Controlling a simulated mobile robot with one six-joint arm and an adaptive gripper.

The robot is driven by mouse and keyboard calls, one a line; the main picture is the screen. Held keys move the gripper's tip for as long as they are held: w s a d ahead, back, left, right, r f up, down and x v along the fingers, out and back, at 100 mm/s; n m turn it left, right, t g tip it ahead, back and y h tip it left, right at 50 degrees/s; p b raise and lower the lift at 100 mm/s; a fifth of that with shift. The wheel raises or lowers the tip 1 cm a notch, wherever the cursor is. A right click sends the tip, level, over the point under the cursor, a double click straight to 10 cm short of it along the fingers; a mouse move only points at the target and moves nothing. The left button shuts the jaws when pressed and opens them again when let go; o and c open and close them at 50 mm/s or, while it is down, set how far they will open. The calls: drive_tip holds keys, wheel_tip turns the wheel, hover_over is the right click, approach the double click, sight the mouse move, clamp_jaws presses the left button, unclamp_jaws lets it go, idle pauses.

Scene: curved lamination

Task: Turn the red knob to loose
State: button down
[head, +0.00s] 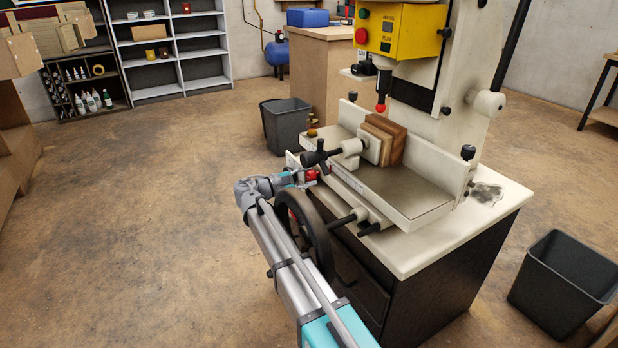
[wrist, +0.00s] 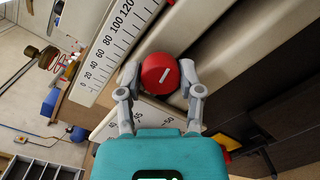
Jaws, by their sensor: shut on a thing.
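The red knob (wrist: 160,73) is round with a pale line mark on its face. In the wrist view it sits between the two fingertips of my gripper (wrist: 160,88), which is shut on its sides. In the head view my gripper (head: 303,178) is at the front left edge of the cream machine table, and a bit of the red knob (head: 311,175) shows there. A white scale (wrist: 112,38) with black numbers runs beside the knob. The knob's underside and mounting are hidden.
The machine (head: 405,185) stands on a dark cabinet, with a clamp holding wooden blocks (head: 388,142). A dark handwheel (head: 318,235) is close below my gripper. Black bins (head: 563,285) stand on the floor. The floor to the left is clear.

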drive_tip(key=shift+w+r+n, duration=0.1)
drive_tip(key=shift+n, duration=0.5)
drive_tip(key=shift+c, duration=1.3)
unclamp_jaws()
